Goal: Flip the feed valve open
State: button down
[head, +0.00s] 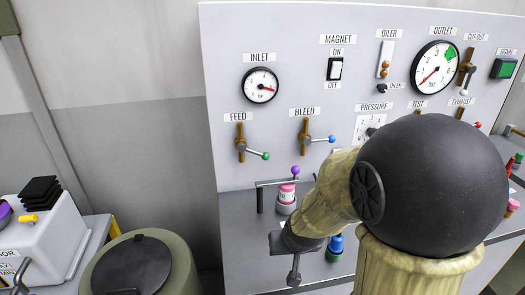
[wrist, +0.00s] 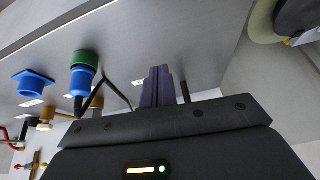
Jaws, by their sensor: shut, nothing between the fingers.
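The feed valve (head: 241,143) is on the upright panel under the FEED label, left of the bleed valve. It has a vertical brown pipe piece and a grey lever with a green knob (head: 266,156). The lever points right and slightly down, across the pipe. My gripper (head: 294,278) is low in front of the bench, below and right of the feed valve and apart from it. In the wrist view my gripper (wrist: 158,86) has its fingers together with nothing between them. I cannot make out the feed valve in the wrist view.
The bleed valve (head: 304,138) with a blue knob is close on the right. An inlet gauge (head: 260,85) is above. A pink-topped fitting (head: 286,196) and a purple-knobbed post stand on the ledge below. A drum (head: 131,266) stands at lower left. My arm hides part of the panel.

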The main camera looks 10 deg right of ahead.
aim_at(254, 152)
jog(key=w+r+m+t+p, duration=0.1)
jog(key=w+r+t+p, duration=0.1)
jog(key=w+r+t, duration=0.2)
jog(key=w+r+m+t+p, duration=0.1)
jog(key=w+r+t, duration=0.3)
jog(key=w, duration=0.6)
jog(key=w+d+r+m+t+p, duration=0.1)
jog(key=w+r+m+t+p, duration=0.1)
jog(key=w, duration=0.5)
notch_tip(254, 152, up, 2)
jog(key=shift+r+t+p, duration=0.2)
jog(key=shift+t+p, duration=0.5)
jog(key=shift+t, duration=0.4)
jog(key=shift+d, duration=0.1)
jog(key=w+a+f+p, duration=0.1)
jog(key=w+f+p, duration=0.1)
jog(key=w, duration=0.3)
jog(key=w+a+f+p, duration=0.1)
jog(key=w+f+p, duration=0.1)
jog(key=w+p, duration=0.2)
jog(key=shift+w, duration=0.9)
